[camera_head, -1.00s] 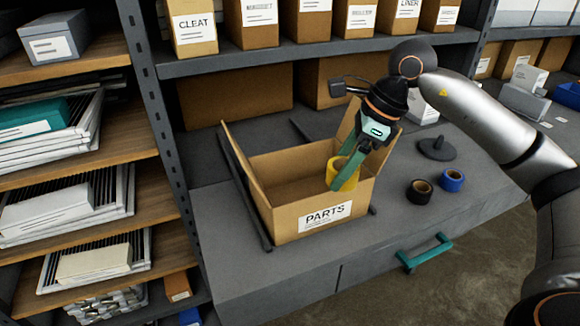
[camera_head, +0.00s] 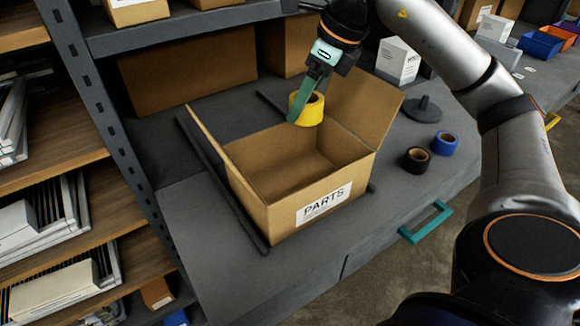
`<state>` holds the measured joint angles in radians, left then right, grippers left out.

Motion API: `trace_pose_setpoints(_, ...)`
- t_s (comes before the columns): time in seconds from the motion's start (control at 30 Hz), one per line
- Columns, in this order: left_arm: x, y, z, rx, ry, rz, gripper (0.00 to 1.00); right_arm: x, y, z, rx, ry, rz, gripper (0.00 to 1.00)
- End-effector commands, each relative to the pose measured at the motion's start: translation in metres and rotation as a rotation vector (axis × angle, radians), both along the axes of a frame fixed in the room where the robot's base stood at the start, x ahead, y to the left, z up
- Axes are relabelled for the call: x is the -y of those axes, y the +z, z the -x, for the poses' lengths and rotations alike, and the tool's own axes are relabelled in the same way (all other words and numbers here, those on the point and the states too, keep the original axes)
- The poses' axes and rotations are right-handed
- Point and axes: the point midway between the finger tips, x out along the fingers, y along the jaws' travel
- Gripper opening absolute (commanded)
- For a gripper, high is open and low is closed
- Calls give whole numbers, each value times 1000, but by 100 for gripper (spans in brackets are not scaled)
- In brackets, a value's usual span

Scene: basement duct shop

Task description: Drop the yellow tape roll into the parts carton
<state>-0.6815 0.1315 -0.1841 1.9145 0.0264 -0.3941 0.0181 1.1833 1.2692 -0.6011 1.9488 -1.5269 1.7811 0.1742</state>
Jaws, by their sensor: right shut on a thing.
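The yellow tape roll (camera_head: 310,110) is held in my right gripper (camera_head: 298,114), whose green fingers are shut on it. The fingers point down and the roll shows in front of the far rim of the parts carton, near its back right corner. The roll looks raised, but its exact height over the rim is hard to tell. The parts carton (camera_head: 279,217) is an open brown box with a white PARTS label, its left and right flaps standing outward. The visible inside of the carton is empty. My left gripper is not in view.
A black tape roll (camera_head: 416,159) and a blue tape roll (camera_head: 444,143) lie on the grey bench right of the carton. A dark round-based object (camera_head: 424,109) stands behind them. A shelf post (camera_head: 95,100) rises at the left.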

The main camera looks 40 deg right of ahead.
Motion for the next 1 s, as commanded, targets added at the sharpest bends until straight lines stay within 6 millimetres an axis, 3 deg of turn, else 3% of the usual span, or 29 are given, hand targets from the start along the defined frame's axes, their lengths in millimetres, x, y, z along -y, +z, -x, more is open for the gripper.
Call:
trace_pose_setpoints(0.03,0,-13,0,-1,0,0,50,0,-13,0,0,0,0,12)
trace_pose_setpoints(0.13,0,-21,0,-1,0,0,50,0,-21,0,0,0,0,12)
trace_pose_setpoints(0.47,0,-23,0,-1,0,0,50,0,-23,0,1,1,0,12)
trace_pose_setpoints(0.5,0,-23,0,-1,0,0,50,0,-23,0,0,1,0,70)
trace_pose_setpoints(0.77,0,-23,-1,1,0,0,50,0,-24,0,0,1,0,99)
trace_pose_setpoints(1.0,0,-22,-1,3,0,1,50,0,-23,0,0,1,0,100)
